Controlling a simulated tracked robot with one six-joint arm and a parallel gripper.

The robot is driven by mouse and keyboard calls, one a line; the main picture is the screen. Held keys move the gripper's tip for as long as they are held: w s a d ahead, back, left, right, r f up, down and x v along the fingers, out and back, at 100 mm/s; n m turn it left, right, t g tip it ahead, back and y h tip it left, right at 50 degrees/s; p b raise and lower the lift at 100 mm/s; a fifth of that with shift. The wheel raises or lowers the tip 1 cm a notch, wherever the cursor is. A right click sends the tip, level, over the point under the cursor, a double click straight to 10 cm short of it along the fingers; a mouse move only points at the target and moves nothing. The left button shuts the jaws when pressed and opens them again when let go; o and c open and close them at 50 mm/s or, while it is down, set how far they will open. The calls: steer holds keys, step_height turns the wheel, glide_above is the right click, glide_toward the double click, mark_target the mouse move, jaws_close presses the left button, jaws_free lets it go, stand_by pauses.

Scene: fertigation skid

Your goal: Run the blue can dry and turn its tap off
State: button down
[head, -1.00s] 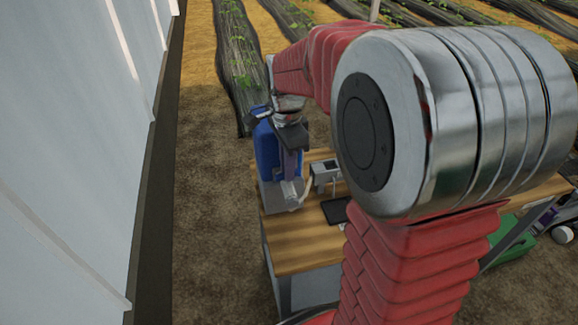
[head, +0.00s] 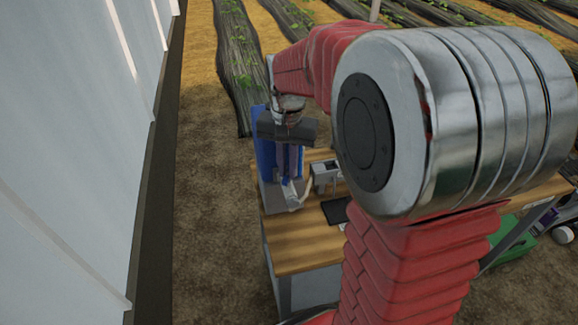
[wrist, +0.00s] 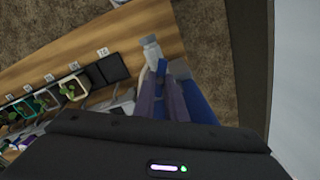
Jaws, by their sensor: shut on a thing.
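The blue can (head: 263,158) stands upright at the far left corner of the wooden bench; its side also shows in the wrist view (wrist: 196,104). My gripper (head: 291,178) points down just in front of it and hides part of it. In the wrist view my gripper's two fingers (wrist: 162,82) are shut on a narrow blue piece (wrist: 162,66), which looks like the tap's handle. The pale tap spout (wrist: 150,50) is just beyond the fingertips. Whether liquid runs from it is too small to tell.
The bench (head: 300,250) has a small grey device (head: 325,175) and a black pad (head: 335,210) right of the can. Several small potted plants (wrist: 68,90) stand along numbered labels in the wrist view. A pale wall (head: 80,150) rises at the left.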

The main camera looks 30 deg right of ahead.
mark_target(287, 173)
steer(key=n, duration=0.5)
steer(key=shift+s+a, duration=0.15)
steer(key=shift+n, duration=0.3)
steer(key=c, duration=1.8)
jaws_free()
steer(key=shift+r, duration=0.1)
step_height(287, 173, up, 14)
steer(key=shift+f, duration=0.25)
